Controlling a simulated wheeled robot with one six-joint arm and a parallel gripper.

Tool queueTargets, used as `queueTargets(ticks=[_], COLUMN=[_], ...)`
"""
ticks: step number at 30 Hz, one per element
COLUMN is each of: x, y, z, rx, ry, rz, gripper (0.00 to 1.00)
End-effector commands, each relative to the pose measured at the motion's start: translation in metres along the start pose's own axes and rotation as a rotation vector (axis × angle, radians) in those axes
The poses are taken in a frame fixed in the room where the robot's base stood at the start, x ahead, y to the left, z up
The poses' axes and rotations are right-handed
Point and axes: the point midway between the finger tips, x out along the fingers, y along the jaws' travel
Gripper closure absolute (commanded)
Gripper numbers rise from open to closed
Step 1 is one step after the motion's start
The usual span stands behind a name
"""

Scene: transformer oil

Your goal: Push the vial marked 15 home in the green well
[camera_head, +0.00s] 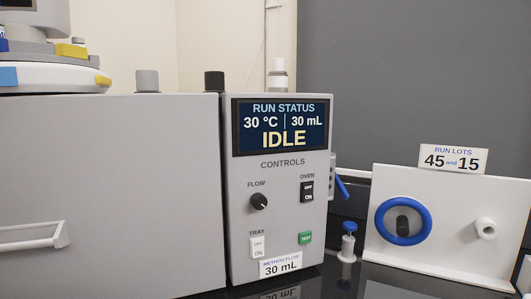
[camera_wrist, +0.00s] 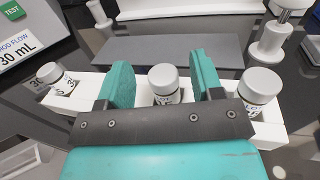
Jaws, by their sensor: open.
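In the wrist view, my gripper (camera_wrist: 162,68) is open, with its two teal fingers standing apart on either side of a grey-capped middle vial (camera_wrist: 164,85). The fingers look clear of it, though depth is hard to judge. A left vial (camera_wrist: 52,76), tilted in the picture, sits at a white block with partly readable digits. A right vial (camera_wrist: 257,92) stands in white holding with only a partly visible label. I cannot read 15 on any vial, and I cannot make out a green well. My gripper is not in the head view.
In the head view, a grey cabinet (camera_head: 110,170) has a control panel reading IDLE (camera_head: 283,138) and a green TEST button (camera_head: 305,238). At right, a white stand (camera_head: 462,250) carries a blue ring (camera_head: 403,245) and a sign reading "Run lots 45 and 15" (camera_head: 453,159).

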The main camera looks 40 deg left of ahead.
Motion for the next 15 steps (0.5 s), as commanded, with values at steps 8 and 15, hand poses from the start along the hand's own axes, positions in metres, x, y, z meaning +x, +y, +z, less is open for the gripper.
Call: queueTargets(ticks=[8, 15], x=[-0.0009, -0.0006], y=[-0.0036, -0.0025], z=[0.0, 0.0001], rx=[-0.001, 0.0], ry=[0.0, 0.0], rz=[-0.005, -0.004], gripper=[0.56, 0.93])
